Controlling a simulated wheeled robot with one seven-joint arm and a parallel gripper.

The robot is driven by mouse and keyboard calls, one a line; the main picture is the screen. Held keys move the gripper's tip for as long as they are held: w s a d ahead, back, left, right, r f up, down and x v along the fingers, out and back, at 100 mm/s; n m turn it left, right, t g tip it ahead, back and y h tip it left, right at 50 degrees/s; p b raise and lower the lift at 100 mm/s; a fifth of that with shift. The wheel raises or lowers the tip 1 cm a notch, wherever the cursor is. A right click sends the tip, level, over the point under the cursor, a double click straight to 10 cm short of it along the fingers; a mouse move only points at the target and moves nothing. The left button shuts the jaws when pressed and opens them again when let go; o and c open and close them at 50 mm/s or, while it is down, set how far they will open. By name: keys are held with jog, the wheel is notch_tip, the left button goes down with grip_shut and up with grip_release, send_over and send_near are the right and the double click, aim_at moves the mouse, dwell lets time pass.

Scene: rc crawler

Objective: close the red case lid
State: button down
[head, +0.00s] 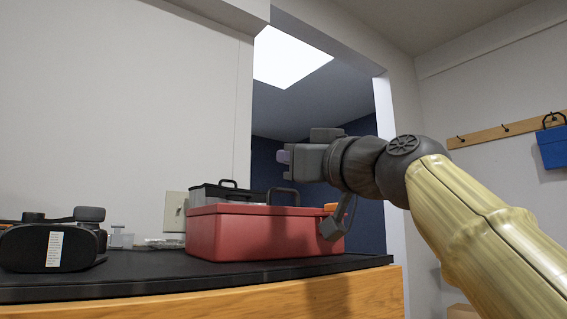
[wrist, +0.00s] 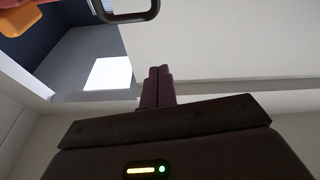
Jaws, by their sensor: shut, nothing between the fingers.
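The red case (head: 245,235) sits on the black countertop in the head view. Its top looks flat and level, with a dark handle (head: 283,190) standing up from it and an orange part (head: 329,207) at its right end. I cannot tell whether the lid is fully down. My gripper (head: 281,156) is above the case, pointing left, apart from it. In the wrist view the fingers (wrist: 158,72) are together and empty. The handle (wrist: 130,15) and the orange part (wrist: 40,18) show at the top edge there.
A dark lidded box (head: 222,189) stands behind the case. A black headset-like object (head: 50,246) and small items lie left on the black countertop (head: 150,274). A doorway frame (head: 386,125) is at the right. The air left of my gripper is clear.

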jog(key=s+d+f+b, duration=0.1)
jog(key=s, duration=0.1)
jog(key=s+d+f+b, duration=0.1)
jog(key=d+f, duration=0.1)
jog(key=shift+s+d, duration=0.2)
jog(key=shift+s, duration=0.2)
jog(key=shift+w, duration=0.1)
